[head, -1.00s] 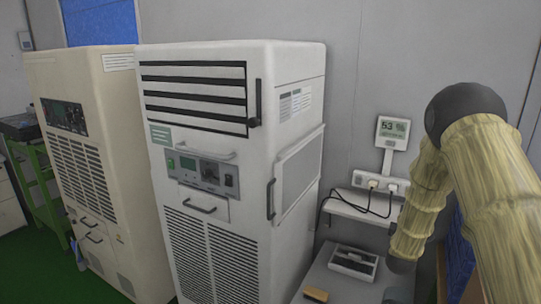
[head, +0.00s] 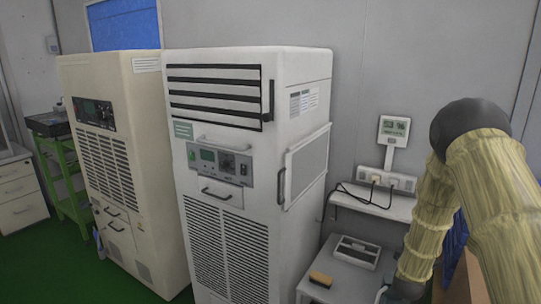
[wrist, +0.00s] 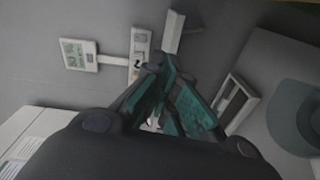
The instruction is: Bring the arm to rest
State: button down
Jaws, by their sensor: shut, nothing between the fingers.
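My arm, in a straw-coloured sleeve with a dark elbow, is bent at the right of the head view. Its forearm points down toward the grey cabinet top (head: 335,292). In the wrist view my gripper (wrist: 158,70) has dark fingers with green pads that meet at the tips, with nothing between them. In the head view the gripper is mostly out of sight behind the forearm and below the picture edge.
A white cabinet unit (head: 225,150) stands in the middle and a cream one (head: 108,160) to its left. A display (head: 394,130) and a shelf (head: 372,205) with a socket strip are on the wall. A small tray-like item (head: 357,252) and a brush (head: 320,279) lie on the cabinet top.

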jog(key=s+a+f+m+g+y, duration=0.35)
jog(key=s+a+f, duration=0.35)
jog(key=s+f, duration=0.45)
jog(key=s+a+f+m+g+y, duration=0.2)
jog(key=s+a+f+g, duration=0.2)
jog(key=s+a+f, duration=0.55)
jog(key=s+a+f+m+g+y, duration=0.1)
jog(key=s+a+f+m+g, duration=0.1)
jog(key=s, duration=0.9)
jog(key=s+a+f+m+g, duration=0.2)
jog(key=s+a+f+g, duration=0.1)
jog(key=s, duration=0.8)
jog(key=s+a+f+m+g+y, duration=0.1)
jog(key=s+f, duration=0.4)
jog(key=s, duration=0.7)
jog(key=a+m+g, duration=0.1)
jog(key=a+g, duration=0.1)
jog(key=shift+a+f+y, duration=0.35)
jog(key=shift+a, duration=0.05)
